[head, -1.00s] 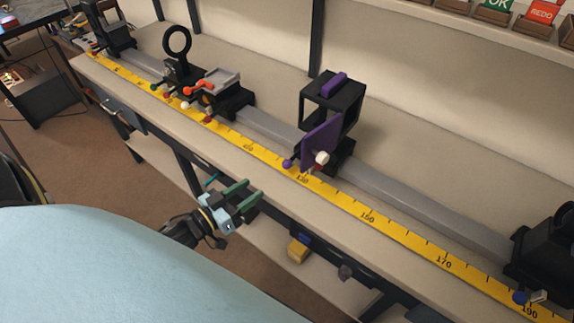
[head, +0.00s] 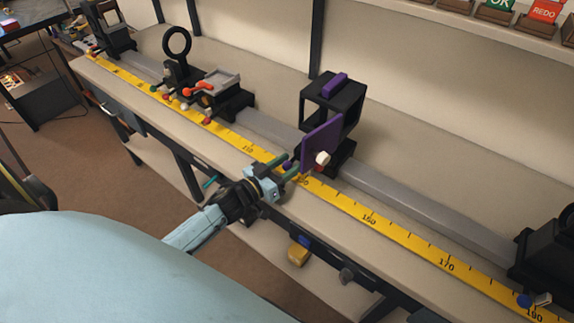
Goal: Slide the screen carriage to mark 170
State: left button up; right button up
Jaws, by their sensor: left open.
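The screen carriage (head: 343,157) sits on the grey rail, with a black box frame and a purple panel (head: 322,143). A white knob and a purple knob (head: 288,165) show low on its near side. It stands near the 130 area of the yellow scale (head: 335,196); that number is partly covered by my gripper. The 170 mark (head: 446,265) lies farther right along the scale. My left gripper (head: 286,167) is open, its green fingers at the purple knob; I cannot tell whether they touch it. My right gripper is not in view.
The grey rail (head: 420,204) is clear between the screen carriage and a black carriage (head: 549,250) at the far right. A carriage with an orange lever (head: 200,88) and a ring holder (head: 177,42) stand to the left. A shelf with cards (head: 500,12) is above.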

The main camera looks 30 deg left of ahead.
pick_arm(q)
grip_shut()
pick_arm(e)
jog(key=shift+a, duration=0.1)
pick_arm(q)
jog(key=shift+d, duration=0.15)
